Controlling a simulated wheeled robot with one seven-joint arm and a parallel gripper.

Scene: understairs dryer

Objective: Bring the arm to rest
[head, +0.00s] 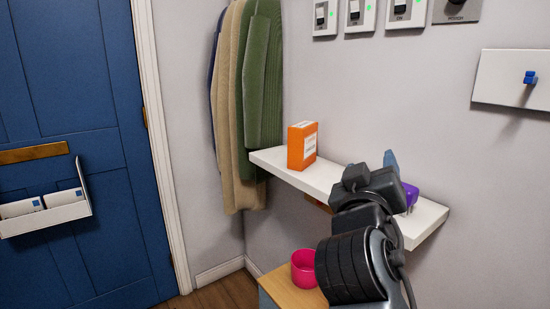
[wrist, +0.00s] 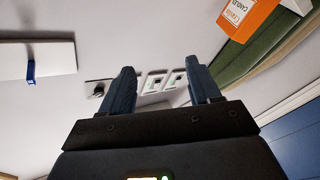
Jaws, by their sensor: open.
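My gripper (wrist: 162,78) is open in the wrist view. Its two dark blue fingers stand apart with nothing held between them, only the wall and its switches behind. In the head view my arm (head: 362,235) rises from the lower right in front of the white shelf (head: 432,215). The gripper is mostly hidden behind the arm there; a small blue tip shows above the shelf.
An orange box (head: 302,146) stands on the shelf, with a purple object (head: 410,194) nearer its right end. A pink cup (head: 304,268) stands on a wooden top below. Coats (head: 250,90) hang at the back. A blue door (head: 75,150) is left. A wall panel (head: 500,80) carries a blue knob (head: 530,77).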

